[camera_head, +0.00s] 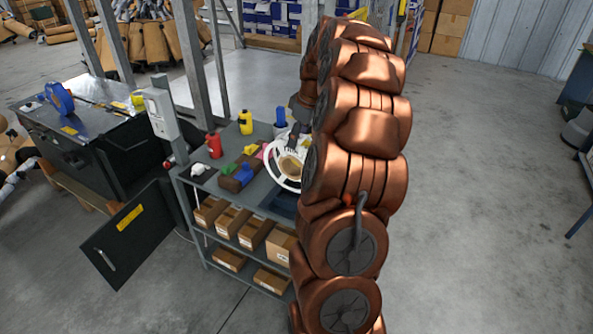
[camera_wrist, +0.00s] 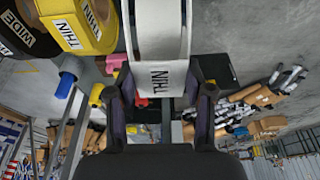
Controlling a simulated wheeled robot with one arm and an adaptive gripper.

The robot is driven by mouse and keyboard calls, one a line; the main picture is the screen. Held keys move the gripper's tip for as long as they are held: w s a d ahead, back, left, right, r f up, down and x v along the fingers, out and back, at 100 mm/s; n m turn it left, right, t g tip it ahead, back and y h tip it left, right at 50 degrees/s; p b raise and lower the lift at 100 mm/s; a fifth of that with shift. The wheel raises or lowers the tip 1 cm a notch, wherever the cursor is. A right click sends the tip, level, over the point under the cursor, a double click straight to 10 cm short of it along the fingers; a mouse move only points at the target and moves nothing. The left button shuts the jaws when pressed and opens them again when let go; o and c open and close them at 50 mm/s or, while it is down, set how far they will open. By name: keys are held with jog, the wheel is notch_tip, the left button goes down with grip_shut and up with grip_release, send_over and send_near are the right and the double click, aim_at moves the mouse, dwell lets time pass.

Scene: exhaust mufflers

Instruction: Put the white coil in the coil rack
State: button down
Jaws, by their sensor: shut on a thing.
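The white coil (camera_wrist: 160,40), marked "THIN", is between the two fingers of my gripper (camera_wrist: 160,88) in the wrist view. My gripper is shut on the coil's band, and the coil extends past the top edge of the view. In the head view the white coil (camera_head: 280,180) shows as a spoked ring above the grey shelf cart, partly hidden by my arm. A yellow coil marked "THIN" (camera_wrist: 88,22) and a black coil marked "WIDE" (camera_wrist: 22,32) are at the upper left of the wrist view. I cannot make out the coil rack itself.
The grey cart (camera_head: 254,204) carries a red bottle (camera_head: 214,146), a yellow bottle (camera_head: 245,122), a blue container (camera_head: 281,117) and small coloured items. Boxes (camera_head: 231,221) fill its lower shelves. A black cabinet (camera_head: 82,140) stands left. Open floor lies right.

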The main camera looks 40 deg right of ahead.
aim_at(298, 159)
jog(key=shift+f+p, duration=1.05)
jog(key=shift+f, duration=3.15)
jog(key=shift+c, duration=2.2)
grip_release()
jog(key=b+v, duration=0.3)
jog(key=v, duration=0.9)
jog(key=shift+b, duration=0.3)
